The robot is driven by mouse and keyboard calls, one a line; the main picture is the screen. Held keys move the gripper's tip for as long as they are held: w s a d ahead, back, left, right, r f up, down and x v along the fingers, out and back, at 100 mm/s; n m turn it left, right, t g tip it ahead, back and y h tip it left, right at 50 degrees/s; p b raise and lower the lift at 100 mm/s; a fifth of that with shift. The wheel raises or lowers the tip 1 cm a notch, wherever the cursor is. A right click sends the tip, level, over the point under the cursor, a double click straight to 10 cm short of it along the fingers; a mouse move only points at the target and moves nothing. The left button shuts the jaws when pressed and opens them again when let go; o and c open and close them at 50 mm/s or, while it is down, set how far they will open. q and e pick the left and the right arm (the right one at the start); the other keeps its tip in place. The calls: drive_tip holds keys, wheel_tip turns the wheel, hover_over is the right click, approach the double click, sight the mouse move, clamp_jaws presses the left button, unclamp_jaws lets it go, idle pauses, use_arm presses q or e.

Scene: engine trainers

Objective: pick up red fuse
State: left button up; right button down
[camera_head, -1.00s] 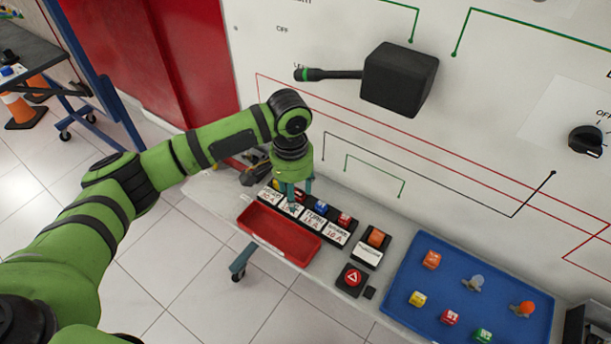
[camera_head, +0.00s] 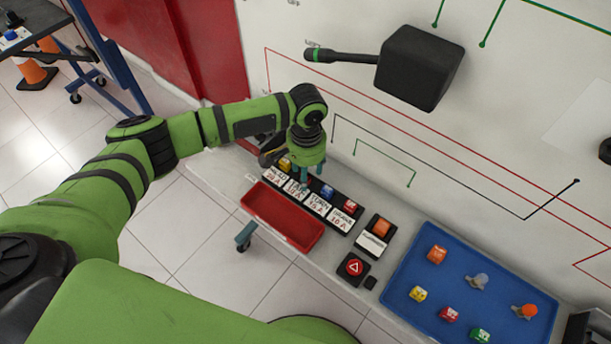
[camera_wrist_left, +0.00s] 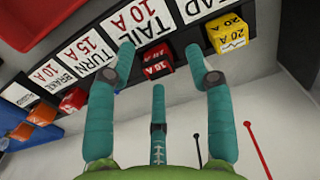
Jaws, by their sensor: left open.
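A red fuse (camera_wrist_left: 157,66) marked 10 A stands in the fuse block by the TAIL 10 A label, seen in the left wrist view. My left gripper (camera_wrist_left: 160,75) is open, its teal fingers spread around and below this fuse in the picture; I cannot tell if they touch it. In the head view the left gripper (camera_head: 303,176) is over the fuse block (camera_head: 338,224) and mostly hides that fuse. Another red fuse (camera_head: 350,206) sits at the block's right end; it also shows in the wrist view (camera_wrist_left: 73,99). My right gripper is not in view.
A yellow fuse (camera_wrist_left: 228,35) and a blue fuse (camera_head: 327,192) flank the fuse. An empty red tray (camera_head: 283,216) lies in front. A blue tray (camera_head: 410,270) with several loose parts lies right. The white panel (camera_head: 390,130) rises close behind.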

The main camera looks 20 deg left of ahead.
use_arm(q)
drive_tip(key=c, duration=1)
drive_tip(key=shift+r, duration=0.15)
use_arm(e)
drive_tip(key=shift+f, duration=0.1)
